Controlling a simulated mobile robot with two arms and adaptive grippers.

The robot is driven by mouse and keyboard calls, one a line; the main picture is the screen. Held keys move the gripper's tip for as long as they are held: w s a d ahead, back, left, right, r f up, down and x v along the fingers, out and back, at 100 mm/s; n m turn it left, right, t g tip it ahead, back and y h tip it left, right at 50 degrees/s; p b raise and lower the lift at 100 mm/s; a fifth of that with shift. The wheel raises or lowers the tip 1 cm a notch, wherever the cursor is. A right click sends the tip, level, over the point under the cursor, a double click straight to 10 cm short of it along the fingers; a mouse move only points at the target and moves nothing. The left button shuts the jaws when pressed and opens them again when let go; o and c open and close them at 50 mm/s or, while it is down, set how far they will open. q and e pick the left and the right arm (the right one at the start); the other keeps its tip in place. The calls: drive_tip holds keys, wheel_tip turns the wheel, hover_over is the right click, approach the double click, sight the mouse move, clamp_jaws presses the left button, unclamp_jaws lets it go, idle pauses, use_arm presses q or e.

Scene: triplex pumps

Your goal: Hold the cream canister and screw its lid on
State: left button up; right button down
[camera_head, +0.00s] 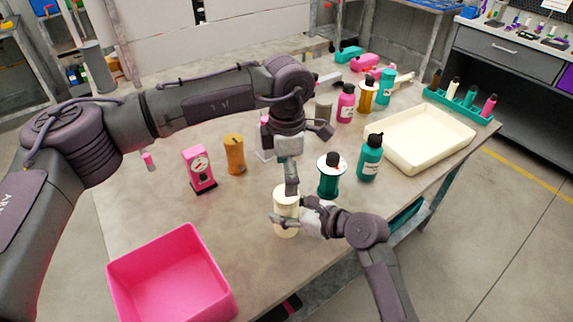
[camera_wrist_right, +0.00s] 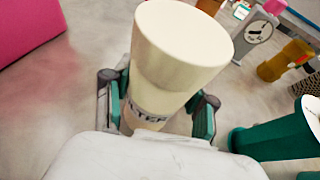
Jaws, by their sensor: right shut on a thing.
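The cream canister (camera_head: 286,218) stands upright near the front of the table. In the right wrist view the cream canister (camera_wrist_right: 150,112) has dark lettering and a wider, flat-topped cream upper part (camera_wrist_right: 180,45), which looks like its lid; how tightly it sits I cannot tell. My right gripper (camera_head: 290,220) is shut around the canister's body, with one finger on each side (camera_wrist_right: 158,105). My left gripper (camera_head: 291,188) points down over the canister's top in the head view. Its fingers look narrow from here, and none of it shows in the right wrist view.
A pink bin (camera_head: 172,275) stands at the front left. A teal spool (camera_head: 328,180) and a teal bottle (camera_head: 369,160) stand close on the right. A pink gauge box (camera_head: 199,168) and an orange bottle (camera_head: 235,155) stand behind left. A cream tray (camera_head: 458,142) lies at the right.

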use_arm(q)
drive_tip(key=m, duration=0.1)
drive_tip(key=f+m, duration=0.1)
drive_tip(key=m, duration=0.3)
drive_tip(key=shift+f, duration=0.4)
drive_tip(key=shift+m, duration=0.4)
wheel_tip(320, 180, down, 5)
drive_tip(key=shift+r, duration=0.1)
drive_tip(key=shift+r+n, duration=0.1)
drive_tip(key=shift+n, duration=0.6)
drive_tip(key=n, duration=1.2)
drive_tip(key=shift+n, duration=0.4)
drive_tip(key=n, duration=0.6)
drive_tip(key=shift+r, duration=0.1)
drive_tip(key=n, duration=0.8)
drive_tip(key=shift+n, duration=0.3)
wheel_tip(320, 180, up, 8)
